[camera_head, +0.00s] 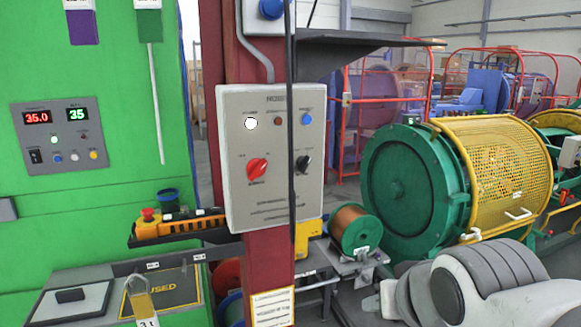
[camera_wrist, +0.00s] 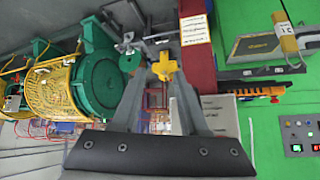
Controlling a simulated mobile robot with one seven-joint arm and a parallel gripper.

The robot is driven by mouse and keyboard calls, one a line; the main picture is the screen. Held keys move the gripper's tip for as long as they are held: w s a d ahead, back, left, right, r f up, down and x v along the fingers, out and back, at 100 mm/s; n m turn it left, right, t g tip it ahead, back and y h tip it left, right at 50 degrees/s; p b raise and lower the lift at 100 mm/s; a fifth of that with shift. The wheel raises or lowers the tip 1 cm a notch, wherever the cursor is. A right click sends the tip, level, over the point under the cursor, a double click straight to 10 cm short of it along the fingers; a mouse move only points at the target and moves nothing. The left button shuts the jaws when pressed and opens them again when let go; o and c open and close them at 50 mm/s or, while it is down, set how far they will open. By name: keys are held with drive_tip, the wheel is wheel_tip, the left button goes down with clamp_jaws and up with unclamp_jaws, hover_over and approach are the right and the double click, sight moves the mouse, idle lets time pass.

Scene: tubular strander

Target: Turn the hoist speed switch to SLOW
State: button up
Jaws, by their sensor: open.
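The grey hoist panel (camera_head: 270,190) is fixed to the dark red post. It carries a red rotary knob (camera_head: 257,168) at lower left and a black rotary knob (camera_head: 303,162) at lower right. Both knobs look tilted, and their labels are too small to read, so I cannot tell which is the speed switch. A black cable hangs down the panel between them. In the wrist view, turned upside down, part of the panel (camera_wrist: 219,112) shows right of my gripper (camera_wrist: 160,82). The gripper is open, empty and apart from the panel; the knobs do not show there.
A dark shelf (camera_head: 345,39) juts right above the panel. An orange pendant (camera_head: 175,226) with a red button lies left of it. A copper spool (camera_head: 355,228) and the green-and-yellow strander (camera_head: 430,180) stand to the right. My arm fills the lower right.

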drive_tip(key=w+d+r+m+t+b, duration=0.1)
drive_tip(key=w+r+m+t, duration=0.1)
drive_tip(key=w+r+t, duration=0.45)
drive_tip(key=t+y+b, duration=0.1)
drive_tip(key=t+y, duration=0.2)
drive_tip(key=y, duration=0.2)
approach(308, 162)
drive_tip(key=x, duration=0.8)
drive_tip(key=shift+w, duration=0.25)
clamp_jaws()
